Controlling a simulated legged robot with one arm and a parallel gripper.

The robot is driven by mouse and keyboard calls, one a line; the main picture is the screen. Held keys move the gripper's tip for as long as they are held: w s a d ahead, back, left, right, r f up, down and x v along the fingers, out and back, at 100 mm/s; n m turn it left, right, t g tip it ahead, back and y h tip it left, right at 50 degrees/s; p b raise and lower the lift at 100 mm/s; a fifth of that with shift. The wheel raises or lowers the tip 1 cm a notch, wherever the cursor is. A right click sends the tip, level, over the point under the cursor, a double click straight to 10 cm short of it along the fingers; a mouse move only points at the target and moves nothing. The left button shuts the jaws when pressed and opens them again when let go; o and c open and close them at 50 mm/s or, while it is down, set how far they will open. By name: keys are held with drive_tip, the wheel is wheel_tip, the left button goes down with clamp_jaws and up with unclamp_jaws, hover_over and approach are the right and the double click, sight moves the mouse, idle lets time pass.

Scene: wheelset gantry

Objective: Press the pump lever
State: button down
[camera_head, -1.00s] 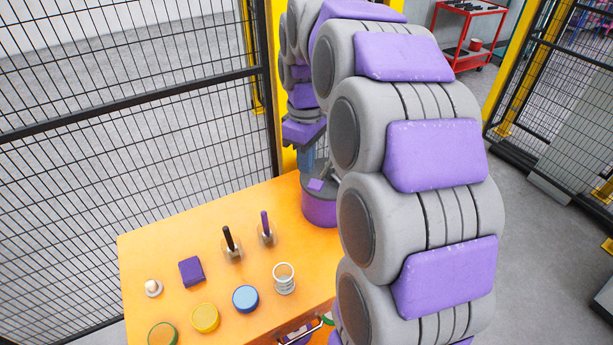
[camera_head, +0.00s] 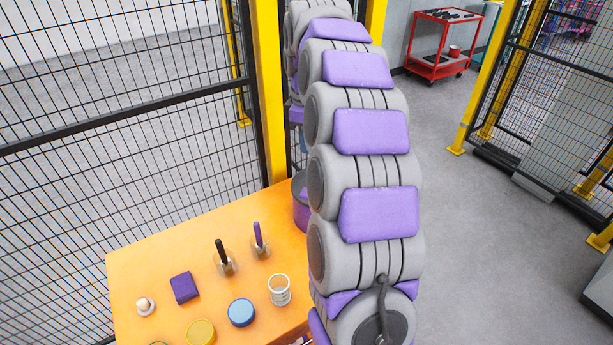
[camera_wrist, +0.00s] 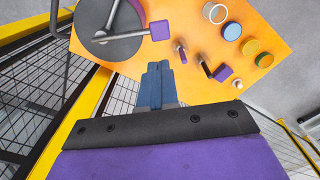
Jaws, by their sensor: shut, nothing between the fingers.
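The pump is a purple cylinder (camera_head: 301,207) at the back right of the orange table, mostly hidden behind my arm in the head view. In the wrist view its grey round top (camera_wrist: 118,46) is at the upper left. A metal lever (camera_wrist: 130,35) crosses this top and ends in a square purple pad (camera_wrist: 160,30). My gripper (camera_wrist: 159,66) has blue fingers closed together with nothing between them. In the wrist view its tips appear just below the pad, with a visible gap. I cannot tell the height between them. The gripper is hidden in the head view.
The orange table (camera_head: 190,245) also holds a black-handled switch (camera_head: 222,254), a purple-handled switch (camera_head: 259,240), a purple block (camera_head: 184,287), a coil (camera_head: 279,290) and several round buttons. A mesh fence (camera_head: 120,120) and yellow post (camera_head: 267,90) stand close behind.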

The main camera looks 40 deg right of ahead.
sight(307, 192)
wheel_tip(307, 192, down, 14)
drive_tip(key=b, duration=0.3)
idle(0.3)
